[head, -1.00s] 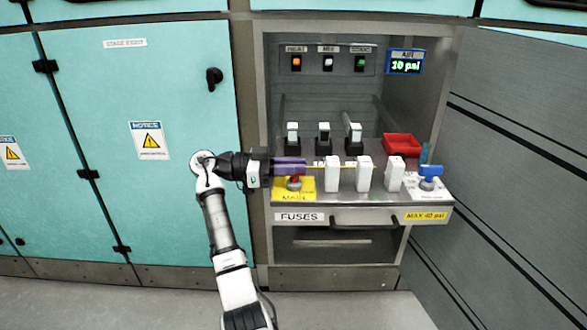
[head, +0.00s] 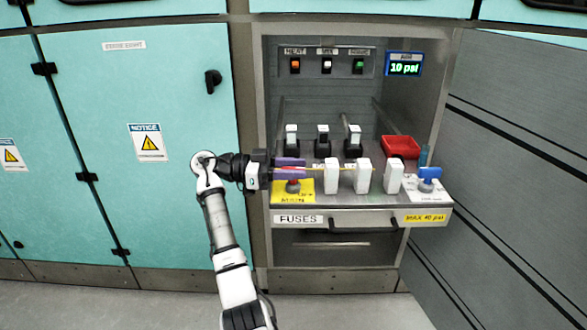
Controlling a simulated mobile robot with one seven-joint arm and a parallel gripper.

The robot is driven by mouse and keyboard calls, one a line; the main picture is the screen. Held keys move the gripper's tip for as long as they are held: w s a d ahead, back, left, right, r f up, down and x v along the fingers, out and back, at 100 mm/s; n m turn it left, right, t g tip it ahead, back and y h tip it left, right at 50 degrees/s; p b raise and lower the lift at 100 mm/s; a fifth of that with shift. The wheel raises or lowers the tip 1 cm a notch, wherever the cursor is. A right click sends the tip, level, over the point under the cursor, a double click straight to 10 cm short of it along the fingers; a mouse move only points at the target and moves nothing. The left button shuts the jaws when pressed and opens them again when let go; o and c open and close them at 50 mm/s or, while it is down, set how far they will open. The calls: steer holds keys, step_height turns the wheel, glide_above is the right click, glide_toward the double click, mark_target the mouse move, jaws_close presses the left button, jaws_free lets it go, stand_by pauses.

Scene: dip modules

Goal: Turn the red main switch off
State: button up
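The red main switch (head: 292,187) sits on a yellow plate (head: 307,196) at the left of the fuse shelf. The plate reads MAIN. My gripper (head: 292,168) comes in from the left, level, with its purple fingers spread apart in the picture.
Several white fuse blocks (head: 332,176) stand right of the switch, with a thin yellow line across them. A blue valve handle (head: 429,173) is at the right end. Black holders with white tops (head: 322,138) and a red bin (head: 400,147) stand behind. A drawer handle (head: 364,222) juts out below.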

steer(key=a, duration=1.3)
steer(key=shift+w+a, duration=0.15)
steer(key=shift+a, duration=0.25)
